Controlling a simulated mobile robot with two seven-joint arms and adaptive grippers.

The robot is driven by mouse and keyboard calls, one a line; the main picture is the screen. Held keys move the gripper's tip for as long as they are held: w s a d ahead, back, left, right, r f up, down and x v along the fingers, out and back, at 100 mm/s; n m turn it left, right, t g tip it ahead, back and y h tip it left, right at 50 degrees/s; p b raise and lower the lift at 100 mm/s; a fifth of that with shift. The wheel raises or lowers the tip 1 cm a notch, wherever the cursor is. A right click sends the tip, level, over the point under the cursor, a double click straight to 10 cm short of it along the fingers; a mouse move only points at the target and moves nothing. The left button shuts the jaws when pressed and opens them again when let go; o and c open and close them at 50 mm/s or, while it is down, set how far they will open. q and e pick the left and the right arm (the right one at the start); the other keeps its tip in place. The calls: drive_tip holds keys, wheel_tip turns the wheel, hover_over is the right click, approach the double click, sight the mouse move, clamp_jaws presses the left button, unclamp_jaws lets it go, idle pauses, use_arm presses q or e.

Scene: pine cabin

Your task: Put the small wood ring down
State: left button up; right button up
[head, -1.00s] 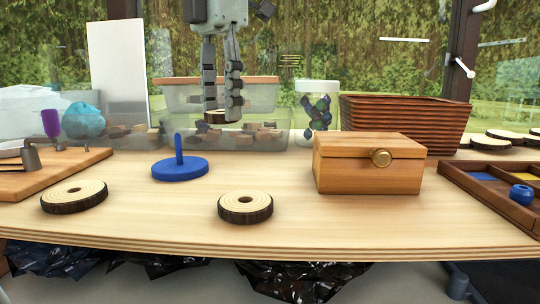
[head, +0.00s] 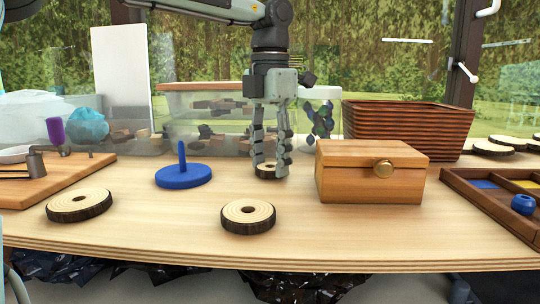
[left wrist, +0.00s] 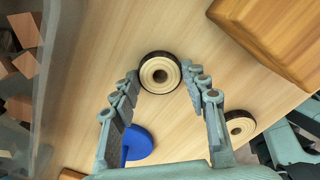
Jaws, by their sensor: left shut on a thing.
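The small wood ring (head: 266,171), pale with dark bark around its edge, is between the fingertips of my left gripper (head: 270,168). The gripper points down and is shut on it. The ring is low over the table or touching it; I cannot tell which. In the left wrist view the small ring (left wrist: 160,72) sits flat between the fingertips. Two larger wood rings lie on the table, one at front left (head: 79,206) and one at front centre (head: 248,217). A blue disc with an upright peg (head: 183,176) stands empty to the left of my gripper. My right gripper is out of view.
Behind are a clear bin (head: 215,140), a jar (head: 322,120) and a ribbed brown basket (head: 408,128). A divided tray (head: 490,204) is at far right. The front centre-right table is bare.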

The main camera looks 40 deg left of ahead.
use_arm(q)
drive_tip(key=shift+f, duration=0.1)
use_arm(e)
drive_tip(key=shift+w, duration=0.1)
use_arm(q)
drive_tip(key=o, duration=1.3)
drive_tip(key=shift+c, duration=0.2)
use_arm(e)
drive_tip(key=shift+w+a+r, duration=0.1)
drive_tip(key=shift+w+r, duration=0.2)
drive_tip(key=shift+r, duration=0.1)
